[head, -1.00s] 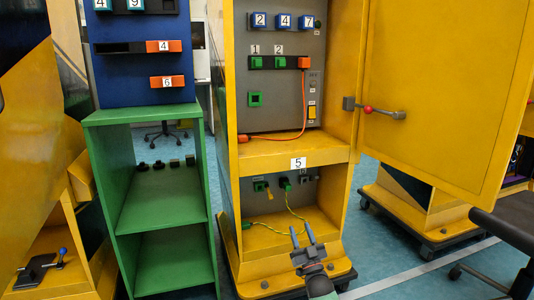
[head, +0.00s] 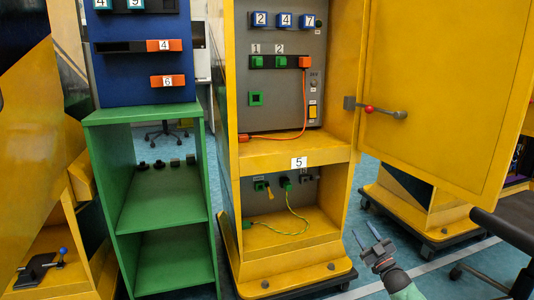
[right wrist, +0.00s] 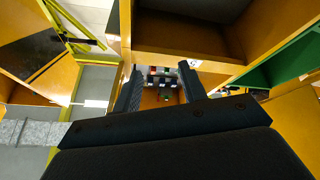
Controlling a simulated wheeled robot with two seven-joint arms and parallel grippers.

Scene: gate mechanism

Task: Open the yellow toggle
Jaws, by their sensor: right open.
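A small yellow lever (head: 269,191) hangs by a dark socket in the lower bay of the yellow cabinet (head: 290,156). A yellow rectangular switch piece (head: 312,112) sits on the grey panel (head: 270,95) above. I cannot tell which of the two is the toggle. My right gripper (head: 364,232) is open and empty, low in front of the cabinet's right side and apart from both yellow pieces. Its two fingers also show in the right wrist view (right wrist: 158,80), with small blurred coloured parts far off between them. My left gripper is not in view.
The yellow cabinet door (head: 440,75) stands open at right, with a red-knobbed handle (head: 370,109). A green shelf (head: 165,205) stands at left. An orange cable (head: 285,137) and a yellow-green cable (head: 292,215) hang in the cabinet.

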